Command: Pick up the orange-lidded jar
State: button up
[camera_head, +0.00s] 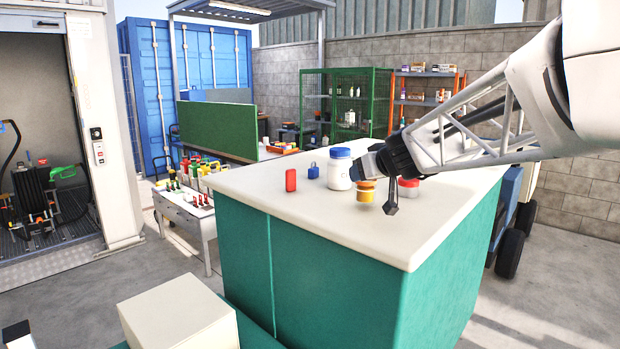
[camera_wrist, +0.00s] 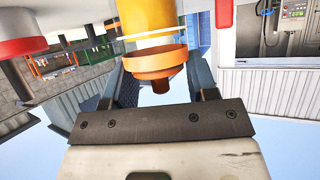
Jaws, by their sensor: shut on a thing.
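The orange-lidded jar (camera_head: 366,193) is a small yellow jar with an orange lid on the pale counter top, in the middle of the head view. My gripper (camera_head: 376,185) reaches in from the right and is shut on it. In the wrist view the yellow body and orange lid (camera_wrist: 156,63) sit between the two fingers of my gripper (camera_wrist: 158,85). I cannot tell whether the jar's base touches the counter.
A white jar with a blue lid (camera_head: 340,170) stands just left of the held jar. A red-lidded jar (camera_head: 408,188) stands close on the right. A blue padlock (camera_head: 313,170) and a red object (camera_head: 291,180) are farther left. The counter's front (camera_head: 330,230) is clear.

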notch_tip(320, 180, up, 2)
jog(key=shift+r, duration=0.2)
jog(key=s+r, duration=0.1)
jog(key=s, duration=1.5)
jog(key=shift+d, duration=0.15)
jog(key=shift+r, duration=0.1)
jog(key=shift+r, duration=0.1)
